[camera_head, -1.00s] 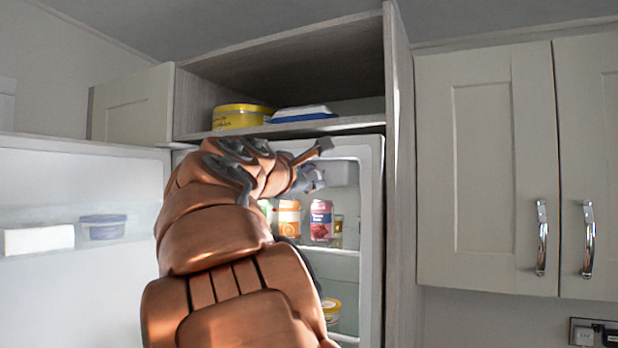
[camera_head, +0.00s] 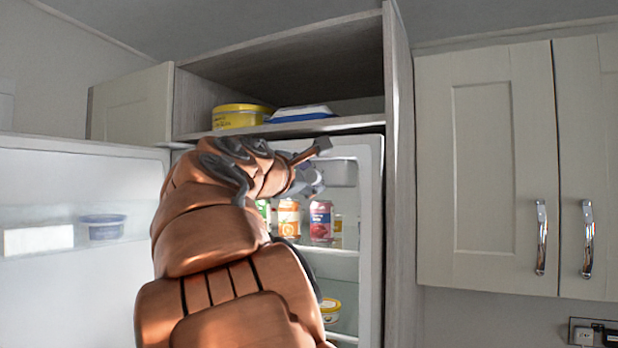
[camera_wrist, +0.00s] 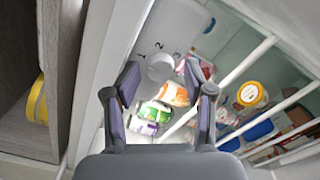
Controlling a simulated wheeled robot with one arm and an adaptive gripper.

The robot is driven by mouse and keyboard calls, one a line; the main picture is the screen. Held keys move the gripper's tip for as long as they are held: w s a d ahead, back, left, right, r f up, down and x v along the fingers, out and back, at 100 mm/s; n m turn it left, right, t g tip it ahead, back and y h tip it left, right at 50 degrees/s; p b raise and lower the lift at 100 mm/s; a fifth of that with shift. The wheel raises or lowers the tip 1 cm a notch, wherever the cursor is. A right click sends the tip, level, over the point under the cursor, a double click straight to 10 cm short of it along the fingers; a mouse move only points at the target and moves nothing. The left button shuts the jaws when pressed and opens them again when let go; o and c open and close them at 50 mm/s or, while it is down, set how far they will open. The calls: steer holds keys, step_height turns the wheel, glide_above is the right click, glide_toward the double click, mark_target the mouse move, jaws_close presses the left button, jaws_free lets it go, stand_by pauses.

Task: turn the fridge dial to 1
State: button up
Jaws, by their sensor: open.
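The white round fridge dial (camera_wrist: 160,68) shows in the wrist view on a pale panel inside the fridge, with the numbers 1, 2 and 3 around it. I cannot tell which number it points to. My gripper (camera_wrist: 162,80) is open, one fingertip to the left of the dial and the other to its right. I cannot tell whether either touches it. In the head view my gripper (camera_head: 306,180) is at the upper part of the open fridge (camera_head: 369,240), beside the pale control housing (camera_head: 342,173); the dial is not visible there.
Cans (camera_head: 320,222) stand on the shelf below my gripper. The fridge door (camera_head: 85,270) is open at left. A wooden shelf above holds a yellow tin (camera_head: 238,117), also in the wrist view (camera_wrist: 37,100). Cabinet doors (camera_head: 485,170) are at right.

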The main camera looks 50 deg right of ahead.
steer(key=v, duration=0.7)
steer(key=shift+a, duration=0.3)
steer(key=shift+s, duration=0.1)
